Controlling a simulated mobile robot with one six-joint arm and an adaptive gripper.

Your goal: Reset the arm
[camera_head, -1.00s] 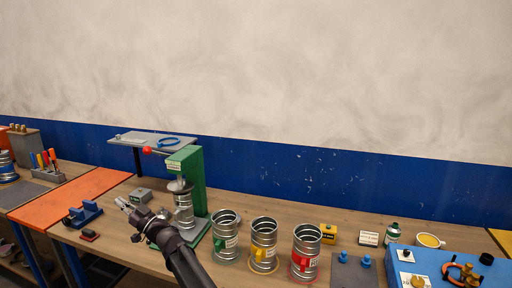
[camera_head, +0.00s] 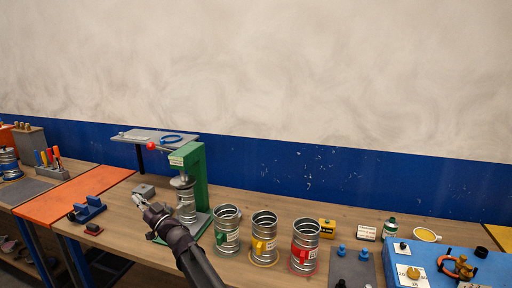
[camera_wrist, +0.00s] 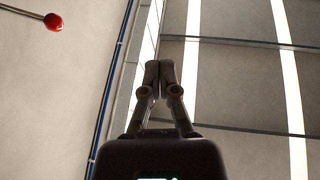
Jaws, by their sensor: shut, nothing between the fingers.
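My gripper (camera_head: 138,200) is at the end of my dark arm, left of the green press-like stand (camera_head: 196,180) on the workbench. In the wrist view my gripper (camera_wrist: 159,66) points up toward the wall and ceiling lights. Its fingers are together with nothing between them. A ribbed metal duct piece (camera_head: 186,202) stands in the green stand, partly hidden by my arm.
Three metal duct cylinders stand right of my arm, with green (camera_head: 227,228), yellow (camera_head: 263,238) and red (camera_head: 304,246) labels. A grey shelf (camera_head: 150,135) with a red ball lever (camera_head: 151,145) is above. A blue fixture (camera_head: 450,268) stands at right.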

